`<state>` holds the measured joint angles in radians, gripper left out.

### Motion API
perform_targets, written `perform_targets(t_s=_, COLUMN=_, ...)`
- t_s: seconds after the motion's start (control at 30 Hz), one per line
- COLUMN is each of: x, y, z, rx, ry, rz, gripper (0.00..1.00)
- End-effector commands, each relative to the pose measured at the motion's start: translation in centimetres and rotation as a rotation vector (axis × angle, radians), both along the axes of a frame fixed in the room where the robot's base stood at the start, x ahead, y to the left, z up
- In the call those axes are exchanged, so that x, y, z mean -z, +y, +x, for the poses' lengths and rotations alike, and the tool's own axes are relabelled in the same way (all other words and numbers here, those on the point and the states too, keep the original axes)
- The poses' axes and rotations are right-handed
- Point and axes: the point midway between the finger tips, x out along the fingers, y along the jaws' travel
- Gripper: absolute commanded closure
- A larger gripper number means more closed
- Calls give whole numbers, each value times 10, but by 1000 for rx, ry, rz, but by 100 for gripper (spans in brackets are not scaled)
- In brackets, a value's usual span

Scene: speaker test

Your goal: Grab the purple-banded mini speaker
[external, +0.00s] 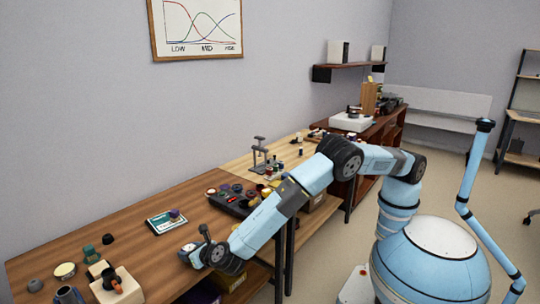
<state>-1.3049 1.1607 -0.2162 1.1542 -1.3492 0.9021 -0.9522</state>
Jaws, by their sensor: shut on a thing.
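My gripper (190,256) is low over the front edge of the brown wooden table, at the lower middle of the external view. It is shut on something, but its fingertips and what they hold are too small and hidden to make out. A small dark round thing with a purple tint (174,213) sits on a teal and white card or pad (160,224), behind my gripper and apart from it. I cannot tell whether this is the purple-banded mini speaker.
A black tray (238,207) with several small round things, some purple, lies right of the pad. A cream block (118,288), a dark cup (68,295) and several small round things stand at the near left. A grey stand (260,158) rises farther back. Bare wood surrounds the pad.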

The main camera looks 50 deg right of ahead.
Motion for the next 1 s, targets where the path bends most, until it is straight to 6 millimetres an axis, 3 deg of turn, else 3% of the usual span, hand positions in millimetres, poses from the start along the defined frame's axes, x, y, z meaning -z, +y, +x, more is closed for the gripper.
perform_targets(t_s=0.3, x=0, y=0, z=0, rx=0, ry=0, rz=0, gripper=82)
perform_targets(t_s=0.63, x=-8, y=0, z=0, rx=0, ry=-1, rz=2, gripper=82)
perform_targets(t_s=0.8, x=-33, y=1, z=0, rx=1, ry=-1, rz=4, gripper=82)
perform_targets(t_s=1.0, x=-63, y=-18, z=-17, rx=-1, ry=-1, rz=2, gripper=82)
